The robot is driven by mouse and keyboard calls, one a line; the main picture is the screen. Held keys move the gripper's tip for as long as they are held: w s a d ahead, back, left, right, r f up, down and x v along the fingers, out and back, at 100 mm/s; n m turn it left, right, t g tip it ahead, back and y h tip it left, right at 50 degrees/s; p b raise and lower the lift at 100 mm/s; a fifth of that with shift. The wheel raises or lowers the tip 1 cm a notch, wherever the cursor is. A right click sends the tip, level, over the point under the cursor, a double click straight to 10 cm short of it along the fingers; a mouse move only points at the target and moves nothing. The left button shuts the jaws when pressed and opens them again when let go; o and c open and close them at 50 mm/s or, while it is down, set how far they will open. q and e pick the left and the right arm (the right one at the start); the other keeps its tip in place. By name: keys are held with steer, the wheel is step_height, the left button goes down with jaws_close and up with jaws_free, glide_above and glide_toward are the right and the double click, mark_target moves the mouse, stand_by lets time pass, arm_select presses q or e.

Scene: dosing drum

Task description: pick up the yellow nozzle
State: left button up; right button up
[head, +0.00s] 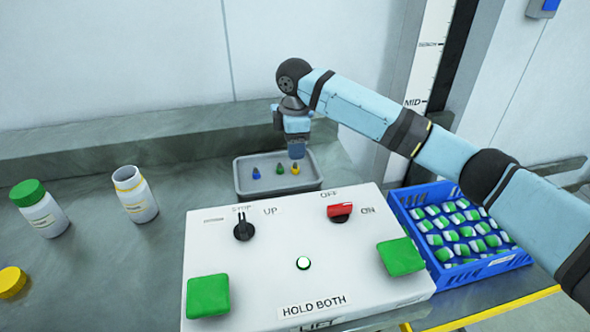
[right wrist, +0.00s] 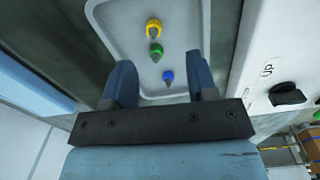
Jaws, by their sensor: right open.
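The yellow nozzle (head: 295,169) stands in the grey tray (head: 243,186) at the right end of a row, beside the green nozzle (head: 280,168) and the blue nozzle (head: 256,173). In the right wrist view the yellow nozzle (right wrist: 154,28) is farthest from my fingers. The green nozzle (right wrist: 157,50) is nearer, and the blue nozzle (right wrist: 167,76) is closest, ahead of the gap between the fingers. My right gripper (head: 296,152) is above the back of the tray, open and empty. Its two fingers show apart in the right wrist view (right wrist: 163,85). My left gripper is not in view.
A white control box (head: 260,268) with green buttons, a black knob and a red switch stands in front of the tray. A blue crate (head: 485,268) of green-capped bottles is at right. A capped bottle (head: 42,213), an open bottle (head: 137,197) and a yellow lid (head: 11,282) are at left.

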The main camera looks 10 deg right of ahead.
mark_target(295, 165)
steer(key=f, duration=0.2)
steer(key=f+b, duration=0.1)
steer(key=f, duration=0.2)
steer(key=w+f, duration=0.1)
steer(key=f, duration=0.1)
steer(key=shift+d+f, duration=0.1)
steer(key=shift+f, duration=0.1)
steer(key=shift+s, duration=0.1)
jaws_close()
